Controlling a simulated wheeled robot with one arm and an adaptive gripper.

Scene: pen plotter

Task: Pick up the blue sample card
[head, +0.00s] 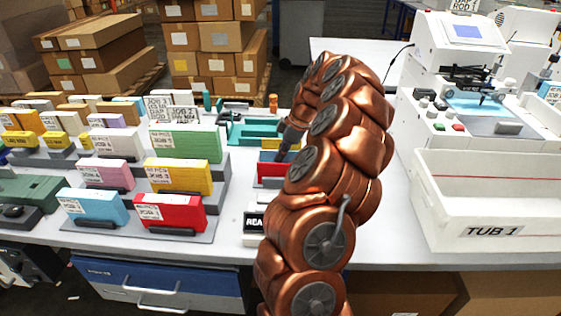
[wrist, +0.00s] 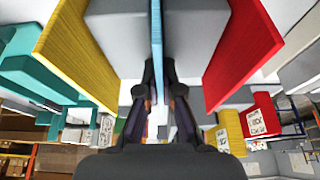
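In the wrist view a thin blue card (wrist: 157,30) shows edge-on in the middle, between a yellow card on the left (wrist: 80,55) and a red card on the right (wrist: 243,50). My gripper (wrist: 158,75) has one finger on each side of the blue card, close against its faces. It looks shut on it. In the head view my gripper (head: 286,150) is down at a small group of cards behind my arm, where a red card (head: 268,172) shows in front. My copper arm hides much of this group. Another blue card (head: 92,207) stands at the front left.
Several coloured cards, such as a red (head: 170,211) and a green one (head: 196,142), stand in holders on the left of the table. A white tub (head: 490,232) is at the right, with a plotter machine (head: 475,105) behind it.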

